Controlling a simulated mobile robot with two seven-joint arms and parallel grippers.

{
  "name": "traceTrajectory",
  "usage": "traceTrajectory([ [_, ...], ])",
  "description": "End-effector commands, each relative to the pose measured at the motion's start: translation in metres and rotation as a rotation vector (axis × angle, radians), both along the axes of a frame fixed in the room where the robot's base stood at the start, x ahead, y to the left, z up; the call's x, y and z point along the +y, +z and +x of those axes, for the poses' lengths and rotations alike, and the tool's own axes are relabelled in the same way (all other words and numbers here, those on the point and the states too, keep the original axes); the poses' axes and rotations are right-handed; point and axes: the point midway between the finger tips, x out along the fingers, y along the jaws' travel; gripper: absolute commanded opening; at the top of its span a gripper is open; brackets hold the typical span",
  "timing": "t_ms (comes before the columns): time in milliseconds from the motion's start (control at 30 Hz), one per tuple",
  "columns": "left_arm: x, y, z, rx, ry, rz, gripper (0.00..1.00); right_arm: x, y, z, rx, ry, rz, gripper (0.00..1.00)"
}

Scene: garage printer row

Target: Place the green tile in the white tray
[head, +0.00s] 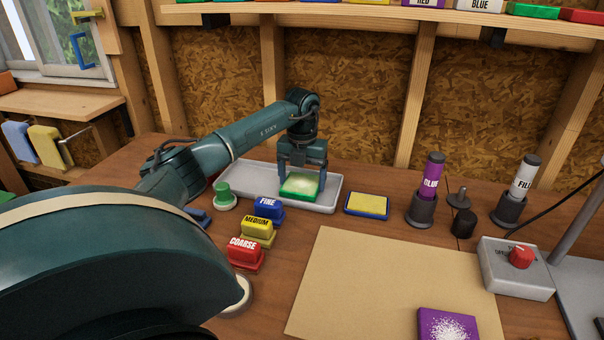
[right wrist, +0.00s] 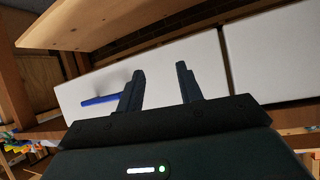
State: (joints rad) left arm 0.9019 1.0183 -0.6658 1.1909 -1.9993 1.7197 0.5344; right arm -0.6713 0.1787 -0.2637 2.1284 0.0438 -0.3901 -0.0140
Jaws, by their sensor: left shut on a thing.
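The green tile (head: 301,185), with a pale, whitish top, is at the white tray (head: 327,205) on the workbench in the head view. My left gripper (head: 302,172) points down over the tile and is shut on it. The tile is within the tray's outline; whether it touches the tray floor I cannot tell. My right gripper (right wrist: 161,88) shows in the right wrist view with its two fingers apart and nothing between them.
Blue, yellow and red labelled blocks (head: 257,233) stand in front of the tray. A blue-edged yellow tile (head: 367,204) lies to its right. Beyond are a purple glue bottle (head: 430,178), a filler bottle (head: 521,180) and a switch box (head: 516,270). A purple tile (head: 447,325) lies on a brown sheet (head: 385,270).

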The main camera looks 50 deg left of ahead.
Motion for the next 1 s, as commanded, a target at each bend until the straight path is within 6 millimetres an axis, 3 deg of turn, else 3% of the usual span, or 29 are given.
traceTrajectory([
  [33,0.0,-0.002,0.0,0.001,0.001,0.0,0.56,0.0,-0.001,0.0,0.001,0.0,0.001,0.36],
  [67,0.0,-0.003,0.0,0.001,0.001,0.0,0.82,0.0,-0.001,0.0,0.001,0.0,0.001,0.36],
  [300,0.0,-0.002,0.0,0.001,0.001,0.0,1.0,0.0,-0.001,-0.001,0.002,0.0,0.002,0.36],
  [633,0.0,0.008,0.001,-0.002,0.001,0.0,1.0,0.001,-0.001,-0.001,0.002,0.002,0.0,0.36],
  [1000,0.0,0.083,0.001,-0.005,0.002,0.001,1.0,0.0,-0.003,-0.001,0.003,0.005,0.0,0.36],
])
